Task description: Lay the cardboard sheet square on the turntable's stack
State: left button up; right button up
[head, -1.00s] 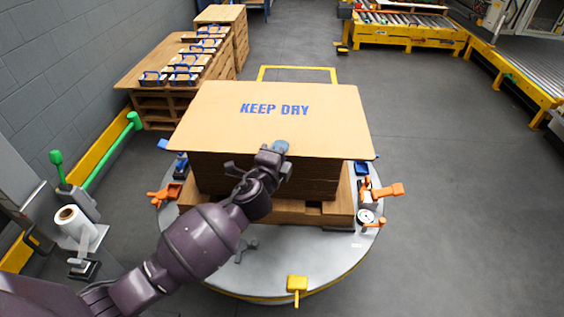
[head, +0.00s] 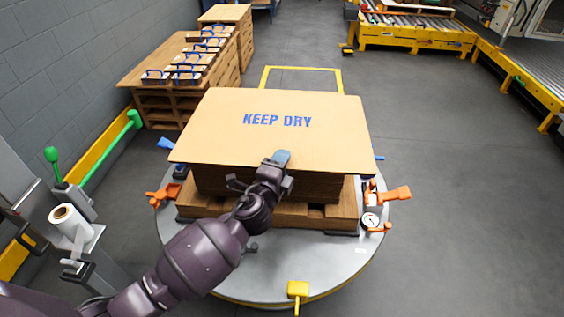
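The cardboard sheet (head: 277,135), printed KEEP DRY in blue, lies over the brown stack (head: 325,186) on the turntable (head: 225,270). Its left edge reaches well past the stack, and it looks slightly turned relative to the stack and pallet (head: 310,217). Whether it rests flat on the stack I cannot tell. My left gripper (head: 277,160) is at the sheet's near edge, one pad on top of the sheet; it appears shut on that edge, its lower finger partly hidden. My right gripper is not in view.
Orange clamps (head: 163,194) and blue levers (head: 165,143) ring the turntable, with a round gauge (head: 370,220) at right and a yellow pedal-like part (head: 298,289) in front. A film roll (head: 68,218) stands left. Pallets with blue-handled items (head: 190,65) stand back left. Open floor lies right.

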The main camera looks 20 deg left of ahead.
pick_arm(q)
jog(key=shift+r, duration=0.1)
jog(key=shift+r, duration=0.25)
jog(key=s+p, duration=0.1)
jog(key=s, duration=1.1)
jog(key=shift+f, duration=0.15)
jog(key=shift+a, duration=0.1)
